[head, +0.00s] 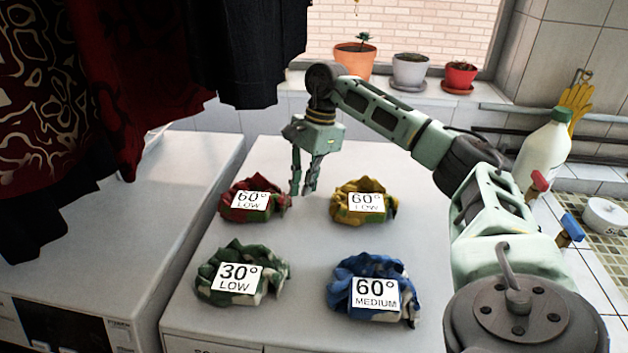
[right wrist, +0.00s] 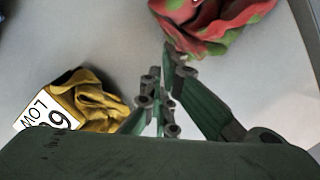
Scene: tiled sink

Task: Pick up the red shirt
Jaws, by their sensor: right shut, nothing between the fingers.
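The red shirt (head: 236,211) is a crumpled red and green bundle with a "60° LOW" label, at the back left of the white machine top. It also shows at the top of the right wrist view (right wrist: 215,22), partly cut off by the frame edge. My right gripper (head: 302,190) points down just right of the red shirt, between it and the yellow shirt (head: 346,208). Its fingers are shut and empty. Contact with the red shirt cannot be told. My left gripper is not in view.
A green shirt (head: 242,252) and a blue shirt (head: 377,268), both labelled, lie nearer on the same machine top (head: 300,315). Dark and red clothes (head: 110,70) hang at the left. A white bottle (head: 545,155) stands at the right. Flowerpots (head: 410,72) line the sill behind.

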